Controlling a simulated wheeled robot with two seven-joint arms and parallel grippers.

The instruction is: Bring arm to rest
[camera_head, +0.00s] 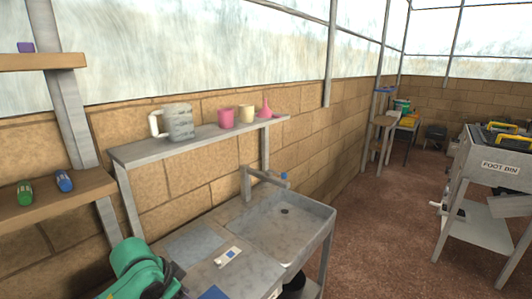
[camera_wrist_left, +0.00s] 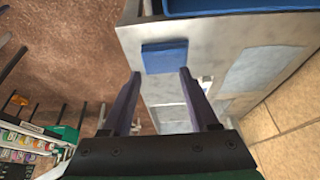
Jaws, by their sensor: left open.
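My left arm (camera_head: 140,268), green and black, comes in at the bottom left of the head view, and its fingertips do not show there. In the left wrist view my left gripper (camera_wrist_left: 160,73) is open, its two dark fingers apart with nothing held between them. A flat blue piece (camera_wrist_left: 165,56) lies on the grey surface beyond the fingertips; I cannot tell how far off it is. My right arm and gripper are not in view.
A grey sink (camera_head: 285,222) with a tap stands against the block wall. Above it, a shelf (camera_head: 150,150) holds a mottled jug (camera_head: 179,123), a pink cup (camera_head: 226,118), a cream cup and a pink funnel. The floor (camera_head: 385,215) is clear right of the sink.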

